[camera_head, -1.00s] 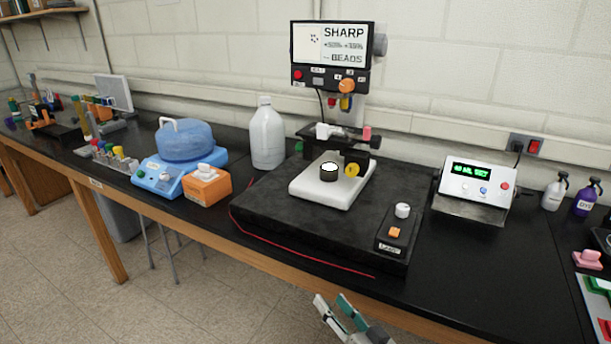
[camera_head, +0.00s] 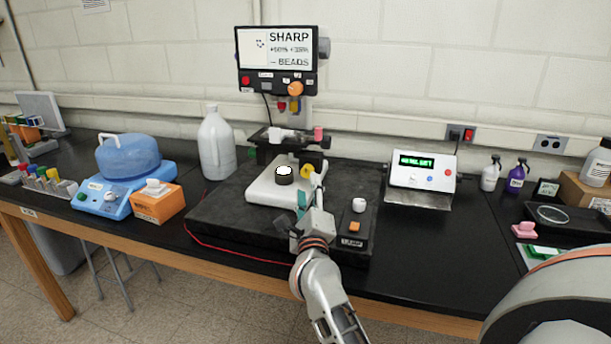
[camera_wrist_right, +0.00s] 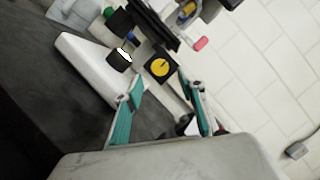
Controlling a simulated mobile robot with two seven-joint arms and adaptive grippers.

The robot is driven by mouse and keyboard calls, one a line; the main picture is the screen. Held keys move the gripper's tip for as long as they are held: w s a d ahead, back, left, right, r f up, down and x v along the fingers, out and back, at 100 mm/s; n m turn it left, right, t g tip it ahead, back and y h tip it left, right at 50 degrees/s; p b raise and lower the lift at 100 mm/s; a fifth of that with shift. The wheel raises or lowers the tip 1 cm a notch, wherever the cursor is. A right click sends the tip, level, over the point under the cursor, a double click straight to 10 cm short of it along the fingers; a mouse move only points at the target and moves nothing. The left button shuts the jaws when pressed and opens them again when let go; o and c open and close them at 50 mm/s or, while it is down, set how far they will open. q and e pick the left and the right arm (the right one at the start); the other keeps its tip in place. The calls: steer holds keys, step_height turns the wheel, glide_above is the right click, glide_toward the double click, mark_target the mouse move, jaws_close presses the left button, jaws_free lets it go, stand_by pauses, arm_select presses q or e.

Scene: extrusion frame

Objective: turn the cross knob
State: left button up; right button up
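A yellow round dial with a dark mark (camera_head: 307,170) sits on the right side of the white microscope base (camera_head: 262,187). It also shows face-on in the right wrist view (camera_wrist_right: 159,67). I cannot tell for sure that it is the cross knob; no plain cross shape shows. My right gripper (camera_head: 309,188) is just in front of the dial. In the right wrist view its teal fingers (camera_wrist_right: 160,78) are apart with nothing between them, and the dial lies beyond their tips. No contact with the dial can be made out. My left gripper is out of view.
A black round part with a white top (camera_head: 284,175) stands on the microscope base. A white knob (camera_head: 359,205) is on the black platform. A screen unit with an orange knob (camera_head: 295,88) stands above. A meter (camera_head: 423,171) stands right; an orange box (camera_head: 158,203) left.

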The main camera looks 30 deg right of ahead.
mark_target(307, 174)
steer(key=x, duration=0.6)
steer(key=shift+w+d, duration=0.15)
steer(key=c, duration=1.1)
